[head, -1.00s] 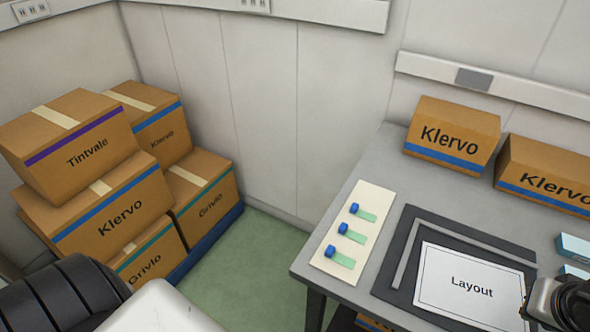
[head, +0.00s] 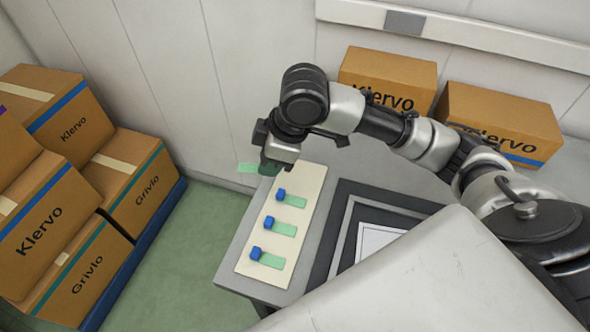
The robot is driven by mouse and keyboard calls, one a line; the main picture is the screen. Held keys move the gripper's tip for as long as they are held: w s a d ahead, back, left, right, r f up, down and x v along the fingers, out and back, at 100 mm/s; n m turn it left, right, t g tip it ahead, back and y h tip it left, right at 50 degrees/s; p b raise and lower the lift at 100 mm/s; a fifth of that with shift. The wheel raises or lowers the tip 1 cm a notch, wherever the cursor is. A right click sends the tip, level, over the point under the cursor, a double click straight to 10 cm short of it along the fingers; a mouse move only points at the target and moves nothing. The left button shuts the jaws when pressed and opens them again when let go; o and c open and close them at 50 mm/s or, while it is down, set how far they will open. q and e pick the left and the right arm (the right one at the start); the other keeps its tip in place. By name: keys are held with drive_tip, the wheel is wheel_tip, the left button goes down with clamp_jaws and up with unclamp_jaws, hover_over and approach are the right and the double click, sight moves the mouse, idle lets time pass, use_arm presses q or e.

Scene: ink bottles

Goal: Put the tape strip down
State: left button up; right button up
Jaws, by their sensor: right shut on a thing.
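My right gripper (head: 272,158) points down at the far end of the cream board (head: 311,185), shut on a green tape strip (head: 248,168). The strip sticks out to the left of the fingers, past the board's left edge. Part of it is hidden by the gripper, and I cannot tell whether it touches the board. My left gripper is not in view.
The grey table (head: 238,250) also bears a dark mat (head: 323,262) with a white layout sheet (head: 375,240), partly hidden by my arm. Klervo boxes (head: 388,72) stand along the wall.

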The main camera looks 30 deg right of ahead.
drive_tip(key=s+a+r+n+g, duration=0.2)
drive_tip(key=s+n+g, duration=0.15)
drive_tip(key=n, duration=0.85)
drive_tip(key=n+g+h, duration=0.1)
drive_tip(key=n+h, duration=0.5)
drive_tip(key=n, duration=1.5)
hover_over(293, 173)
drive_tip(key=f, duration=0.4)
drive_tip(key=shift+w+a+f, duration=0.25)
drive_tip(key=shift+w+a, duration=0.05)
drive_tip(key=shift+w, duration=0.05)
drive_tip(key=shift+f, duration=1.95)
drive_tip(key=shift+o, duration=1.3)
drive_tip(key=shift+f, duration=0.2)
drive_tip(key=o, duration=0.4)
